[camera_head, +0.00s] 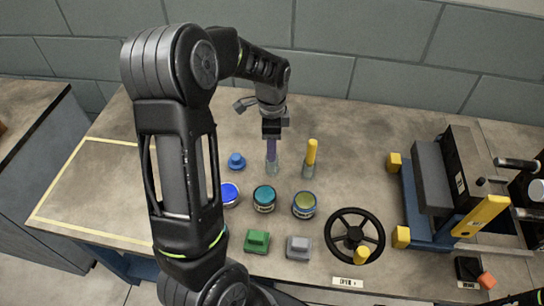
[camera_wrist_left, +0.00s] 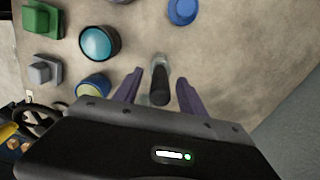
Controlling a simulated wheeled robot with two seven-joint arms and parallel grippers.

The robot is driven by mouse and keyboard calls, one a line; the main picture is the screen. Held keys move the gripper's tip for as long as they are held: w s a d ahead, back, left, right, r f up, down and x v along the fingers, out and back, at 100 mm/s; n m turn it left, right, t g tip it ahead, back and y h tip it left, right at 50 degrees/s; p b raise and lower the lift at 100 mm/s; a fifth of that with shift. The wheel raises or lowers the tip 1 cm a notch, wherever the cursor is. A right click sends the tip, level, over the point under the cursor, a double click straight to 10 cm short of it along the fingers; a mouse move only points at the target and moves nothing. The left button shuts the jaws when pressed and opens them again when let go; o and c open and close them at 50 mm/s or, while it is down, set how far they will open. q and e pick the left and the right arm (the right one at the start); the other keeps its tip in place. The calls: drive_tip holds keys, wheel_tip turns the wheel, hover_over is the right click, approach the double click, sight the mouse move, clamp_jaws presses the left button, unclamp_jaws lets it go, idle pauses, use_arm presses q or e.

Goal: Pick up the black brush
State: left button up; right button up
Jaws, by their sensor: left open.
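The black brush (camera_wrist_left: 160,86) stands upright, seen nearly end-on in the left wrist view, with its black handle towards my camera and a grey lower part beyond. My left gripper (camera_wrist_left: 157,80) is open, with one purple finger on each side of the handle and a gap on both sides. In the head view the left gripper (camera_head: 271,152) points down over the brush. There its fingers hide the handle, and only the grey lower part (camera_head: 272,170) shows. My right gripper is not in view.
A yellow-handled brush (camera_head: 312,152) stands close to the right. Nearer are a blue-topped tin (camera_head: 230,194), a teal tin (camera_head: 264,200), an olive tin (camera_head: 304,206) and a black handwheel (camera_head: 354,238). A blue knob (camera_head: 236,161) lies left. The taped area (camera_head: 90,195) is empty.

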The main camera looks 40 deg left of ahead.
use_arm(q)
drive_tip(key=shift+f, duration=0.3)
idle(0.4)
clamp_jaws()
idle(0.3)
